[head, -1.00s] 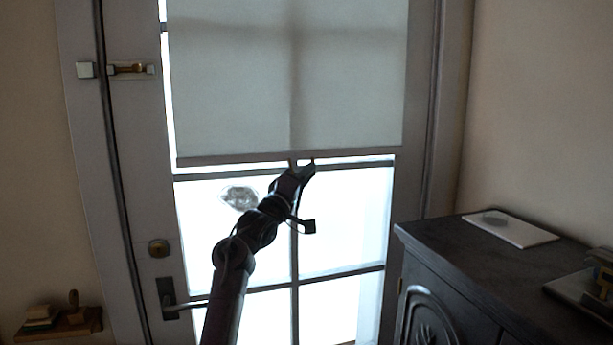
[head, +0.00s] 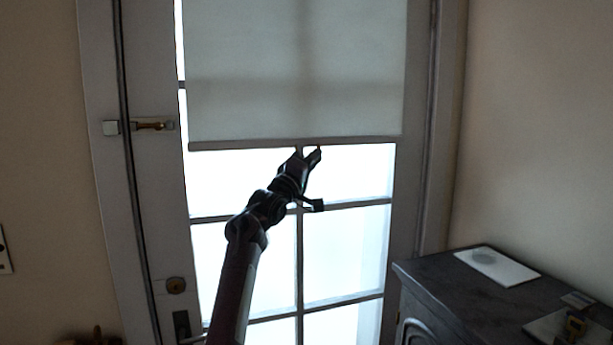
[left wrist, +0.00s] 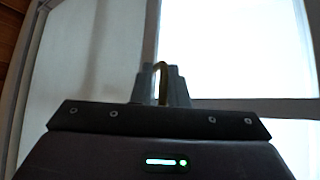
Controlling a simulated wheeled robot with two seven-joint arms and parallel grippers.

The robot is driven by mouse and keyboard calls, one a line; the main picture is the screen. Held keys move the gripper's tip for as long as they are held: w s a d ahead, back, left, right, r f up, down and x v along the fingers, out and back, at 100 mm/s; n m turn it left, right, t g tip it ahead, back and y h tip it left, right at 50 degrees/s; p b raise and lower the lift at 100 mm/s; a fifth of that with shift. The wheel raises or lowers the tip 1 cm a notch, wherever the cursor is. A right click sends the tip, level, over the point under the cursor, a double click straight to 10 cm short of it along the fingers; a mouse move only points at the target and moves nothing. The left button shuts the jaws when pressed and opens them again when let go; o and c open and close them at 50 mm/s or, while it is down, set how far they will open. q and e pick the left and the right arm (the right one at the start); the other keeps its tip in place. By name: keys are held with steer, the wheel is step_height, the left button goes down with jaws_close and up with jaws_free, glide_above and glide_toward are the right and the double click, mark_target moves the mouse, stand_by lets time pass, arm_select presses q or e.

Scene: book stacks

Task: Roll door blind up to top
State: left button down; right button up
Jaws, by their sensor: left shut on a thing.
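The pale grey door blind (head: 295,75) hangs over the upper glass of the door, its straight bottom bar (head: 290,143) a little above a crossbar of the panes. My left gripper (head: 309,153) is just below the middle of that bar. In the left wrist view, my left gripper (left wrist: 162,84) is shut on a thin brass-coloured pull loop (left wrist: 162,68). The blind (left wrist: 110,45) fills the left of that view and bright glass the right. The top of the blind is out of frame. My right gripper is not in view.
The door has a brass latch (head: 152,125) and a round lock (head: 176,285) on its left side. A dark cabinet (head: 450,290) stands at the lower right, with a white sheet (head: 497,266) on top. The space before the glass is otherwise clear.

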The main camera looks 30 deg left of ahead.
arm_select(q)
step_height(320, 180, up, 38)
steer(key=p, duration=0.9)
steer(key=shift+a+f, duration=0.1)
steer(key=shift+f, duration=0.1)
steer(key=c, duration=1.6)
jaws_free()
steer(key=shift+o, duration=0.2)
steer(key=shift+w+a+f, duration=0.1)
steer(key=shift+w+f, duration=0.05)
